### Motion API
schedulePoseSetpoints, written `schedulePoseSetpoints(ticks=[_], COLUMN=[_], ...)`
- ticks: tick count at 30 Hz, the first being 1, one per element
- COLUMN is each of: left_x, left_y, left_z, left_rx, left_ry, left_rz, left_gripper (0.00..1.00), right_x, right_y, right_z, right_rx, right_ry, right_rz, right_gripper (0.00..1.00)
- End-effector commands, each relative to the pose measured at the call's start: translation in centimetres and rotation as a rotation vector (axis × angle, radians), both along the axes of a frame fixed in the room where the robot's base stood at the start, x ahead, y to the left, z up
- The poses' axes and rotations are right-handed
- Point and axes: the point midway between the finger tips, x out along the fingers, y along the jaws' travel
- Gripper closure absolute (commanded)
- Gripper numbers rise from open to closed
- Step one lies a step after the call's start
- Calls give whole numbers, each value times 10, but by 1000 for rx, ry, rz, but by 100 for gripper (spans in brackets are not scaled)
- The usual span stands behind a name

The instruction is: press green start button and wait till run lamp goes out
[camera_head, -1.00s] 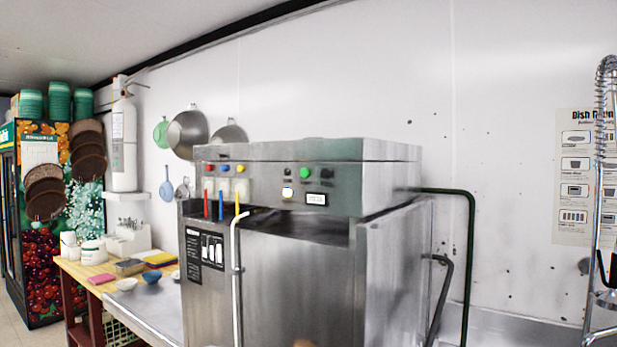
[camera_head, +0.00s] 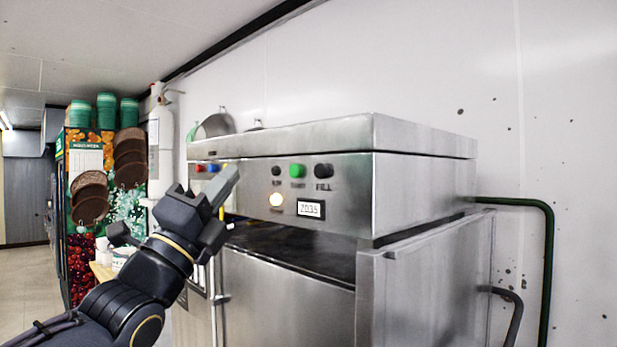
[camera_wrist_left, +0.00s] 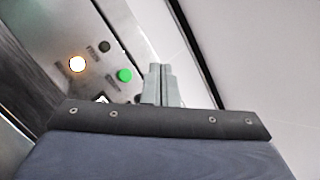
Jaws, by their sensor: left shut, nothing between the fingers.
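The green start button (camera_head: 297,170) is on the front panel of the steel dish machine (camera_head: 420,145), between two black knobs. The round lamp (camera_head: 276,199) below it glows warm white, beside a small display (camera_head: 310,209) that seems to read 2035. My left gripper (camera_head: 229,180) is shut and empty, in front of the panel to the left of the button, apart from it in the picture. In the left wrist view the shut fingertips (camera_wrist_left: 160,72) lie right of the green button (camera_wrist_left: 124,75), and the lamp (camera_wrist_left: 77,64) is lit. My right gripper is not in view.
A black fill knob (camera_head: 323,171) is right of the button. Red (camera_head: 199,168) and blue (camera_head: 213,168) buttons are at the panel's left end. The panel overhangs a dark recess (camera_head: 290,250). A green pipe (camera_head: 546,250) runs at the right.

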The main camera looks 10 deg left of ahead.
Motion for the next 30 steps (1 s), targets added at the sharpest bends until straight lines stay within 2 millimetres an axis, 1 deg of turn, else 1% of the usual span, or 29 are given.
schedulePoseSetpoints(ticks=[4, 11, 17, 23, 27, 30], left_x=[-2, -2, 4, 23, 39, 50], left_y=[-3, -3, -7, -23, -35, -43], left_z=[6, 6, 6, 7, 9, 6], left_rx=[20, 20, 20, 19, 19, 18], left_ry=[-40, -38, -36, -32, -33, -34], left_rz=[12, 12, 9, 7, 7, 9], left_gripper=[100, 100, 100, 100, 100, 100], right_x=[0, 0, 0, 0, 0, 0], right_y=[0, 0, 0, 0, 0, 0], right_z=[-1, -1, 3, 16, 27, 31], right_rx=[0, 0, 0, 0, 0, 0], right_ry=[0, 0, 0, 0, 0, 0], right_rz=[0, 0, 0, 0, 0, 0], right_gripper=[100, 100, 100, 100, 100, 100])
